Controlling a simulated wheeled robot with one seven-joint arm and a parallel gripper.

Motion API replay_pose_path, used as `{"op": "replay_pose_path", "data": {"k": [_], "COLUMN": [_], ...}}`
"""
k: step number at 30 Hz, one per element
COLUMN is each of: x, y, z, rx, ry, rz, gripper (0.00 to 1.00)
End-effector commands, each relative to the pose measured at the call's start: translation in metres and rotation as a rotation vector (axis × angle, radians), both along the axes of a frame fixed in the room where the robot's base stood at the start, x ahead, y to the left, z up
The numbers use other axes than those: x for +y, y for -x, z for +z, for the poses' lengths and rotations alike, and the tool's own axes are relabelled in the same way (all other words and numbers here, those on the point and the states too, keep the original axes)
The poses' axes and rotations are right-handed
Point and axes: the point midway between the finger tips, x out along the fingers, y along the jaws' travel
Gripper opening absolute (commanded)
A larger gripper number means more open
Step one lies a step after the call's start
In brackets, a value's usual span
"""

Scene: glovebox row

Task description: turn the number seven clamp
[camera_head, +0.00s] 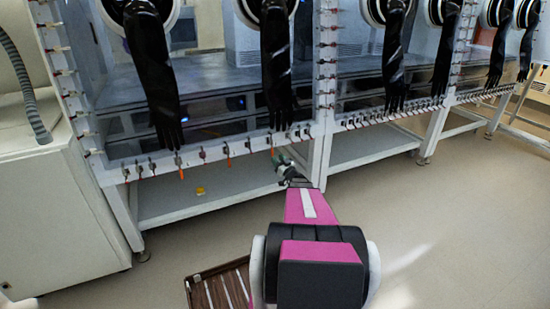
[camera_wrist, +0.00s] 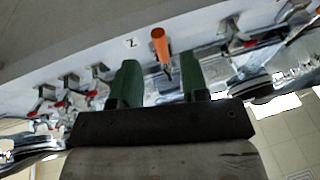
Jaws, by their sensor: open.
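A clamp with an orange handle (camera_wrist: 160,45) is on the pale frame in the wrist view. Its handle points toward the camera and appears in the gap between my two green fingers. My gripper (camera_wrist: 160,75) is open, with a finger on each side of that handle and no contact visible. A small dark mark like a Z or a turned 7 (camera_wrist: 130,43) is on the frame, left of the handle. In the head view my gripper (camera_head: 284,166) is at the lower rail, just below an orange handle (camera_head: 273,150). I cannot read clamp numbers there.
Several red-tipped clamps line the frame, some (camera_wrist: 70,85) left of my gripper. Another orange handle (camera_wrist: 305,25) is at the right. Black gloves (camera_head: 276,65) hang above the rail. A lower shelf (camera_head: 220,190) holds a small yellow thing (camera_head: 200,191). Open floor lies at the right.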

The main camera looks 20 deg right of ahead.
Motion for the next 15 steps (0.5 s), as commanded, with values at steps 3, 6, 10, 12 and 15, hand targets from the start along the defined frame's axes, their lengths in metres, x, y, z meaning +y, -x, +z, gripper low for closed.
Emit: {"op": "replay_pose_path", "data": {"k": [3, 6, 10, 12, 15], "x": [-0.004, -0.007, -0.011, -0.012, -0.013], "y": [0.026, 0.043, 0.059, 0.064, 0.069], "z": [-0.005, -0.009, -0.013, -0.015, -0.016], "rx": [0.001, 0.001, 0.0, 0.0, 0.0], "ry": [0.0, 0.0, 0.0, 0.001, 0.001], "rz": [-0.002, -0.001, -0.001, -0.001, -0.001], "gripper": [0.41, 0.41, 0.41, 0.41, 0.41]}}
